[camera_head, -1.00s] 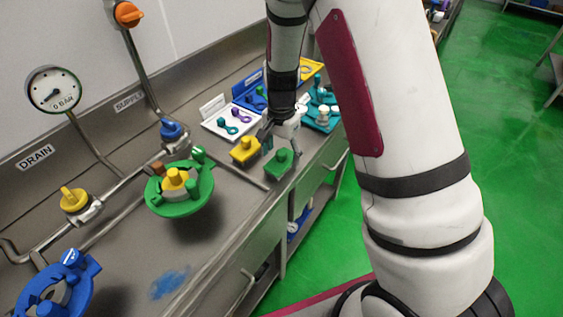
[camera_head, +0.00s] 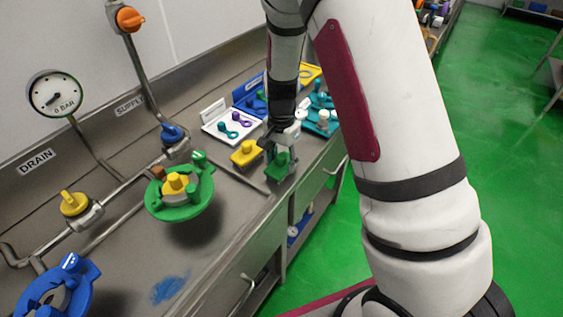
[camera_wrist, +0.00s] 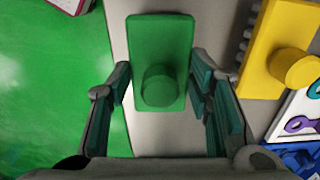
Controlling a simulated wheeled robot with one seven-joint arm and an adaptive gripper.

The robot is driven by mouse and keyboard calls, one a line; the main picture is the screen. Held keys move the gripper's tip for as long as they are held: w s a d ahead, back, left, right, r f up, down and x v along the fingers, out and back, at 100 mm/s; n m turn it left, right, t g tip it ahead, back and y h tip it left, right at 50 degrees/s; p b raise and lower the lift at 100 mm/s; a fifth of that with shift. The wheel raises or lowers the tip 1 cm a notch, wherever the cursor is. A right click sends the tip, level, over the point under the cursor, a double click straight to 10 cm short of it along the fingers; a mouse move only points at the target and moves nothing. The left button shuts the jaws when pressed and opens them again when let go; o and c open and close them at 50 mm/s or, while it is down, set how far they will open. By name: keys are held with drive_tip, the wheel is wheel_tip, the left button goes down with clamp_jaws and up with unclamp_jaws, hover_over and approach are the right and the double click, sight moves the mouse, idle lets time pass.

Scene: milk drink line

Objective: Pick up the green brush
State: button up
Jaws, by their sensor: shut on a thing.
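The green brush (camera_head: 278,168) is near the front edge of the steel counter in the head view. It has a flat rectangular block with a round knob on top. In the wrist view the green brush (camera_wrist: 161,45) lies between the two fingers of my gripper (camera_wrist: 162,88), which is shut on it. In the head view my gripper (camera_head: 279,148) points down over the brush, and its fingers partly hide it. I cannot tell whether the brush still touches the counter.
A yellow brush (camera_head: 246,153) lies close by on the left. A white board (camera_head: 231,124) with small tools and a teal tray (camera_head: 322,124) are behind. A blue smear (camera_head: 170,286) marks the bare counter (camera_head: 220,245).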

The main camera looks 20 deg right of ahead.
sight(282, 157)
drive_tip(key=shift+r, duration=0.7)
drive_tip(key=shift+s+r, duration=0.2)
drive_tip(key=shift+r, duration=0.9)
drive_tip(key=s+a+r, duration=0.1)
drive_tip(key=s, duration=1.4)
drive_tip(key=shift+s+a, duration=0.3)
drive_tip(key=shift+r, duration=0.1)
drive_tip(key=o, duration=0.5)
drive_tip(key=c, duration=0.3)
drive_tip(key=shift+w+a, duration=0.1)
